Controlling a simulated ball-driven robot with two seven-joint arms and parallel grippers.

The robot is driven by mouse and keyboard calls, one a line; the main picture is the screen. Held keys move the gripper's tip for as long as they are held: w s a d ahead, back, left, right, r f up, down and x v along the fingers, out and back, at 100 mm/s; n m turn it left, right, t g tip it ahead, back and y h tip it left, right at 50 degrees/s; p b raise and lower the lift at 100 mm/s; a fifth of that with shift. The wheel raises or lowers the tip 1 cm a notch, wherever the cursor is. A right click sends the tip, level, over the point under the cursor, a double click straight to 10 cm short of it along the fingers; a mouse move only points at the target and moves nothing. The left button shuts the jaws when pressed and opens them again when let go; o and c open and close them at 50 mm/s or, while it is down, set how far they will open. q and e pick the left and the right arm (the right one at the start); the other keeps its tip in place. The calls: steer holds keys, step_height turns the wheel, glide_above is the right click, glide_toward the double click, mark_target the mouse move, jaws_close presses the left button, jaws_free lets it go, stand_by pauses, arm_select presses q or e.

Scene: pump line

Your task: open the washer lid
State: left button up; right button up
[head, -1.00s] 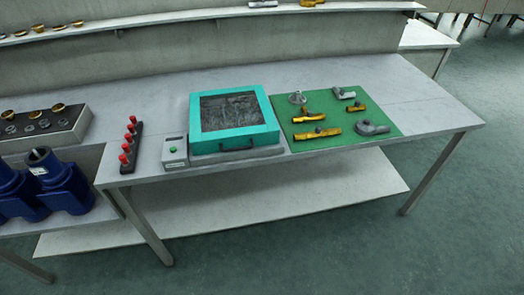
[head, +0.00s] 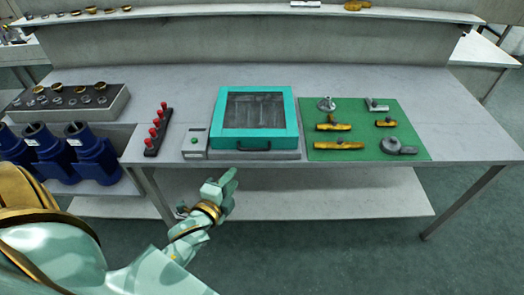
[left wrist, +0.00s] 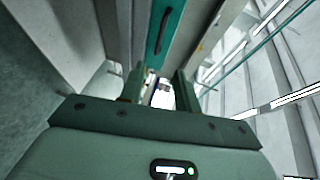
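The washer has a teal-framed lid (head: 284,142) with a dark window, and the lid lies shut on its grey base. A dark handle (head: 240,149) is on the lid's front edge; it also shows in the left wrist view (left wrist: 162,32), beyond the fingertips. My left gripper (head: 229,178) is in front of the table, below and slightly left of the handle, apart from it. In the left wrist view my left gripper (left wrist: 160,82) has its two fingers apart with nothing held between them. My right gripper is not in view.
A small control box (head: 195,145) with a green button stands left of the washer, beside a rack of red-topped items (head: 153,136). A green mat (head: 340,106) with metal fittings lies to the right. Blue pump housings (head: 92,157) stand at the left.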

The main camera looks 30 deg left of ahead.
mark_target(254, 150)
arm_select(q)
steer(key=b+x, duration=0.3)
steer(key=x, duration=1.1)
steer(key=shift+w+f, duration=0.1)
steer(key=shift+w, duration=0.25)
jaws_close()
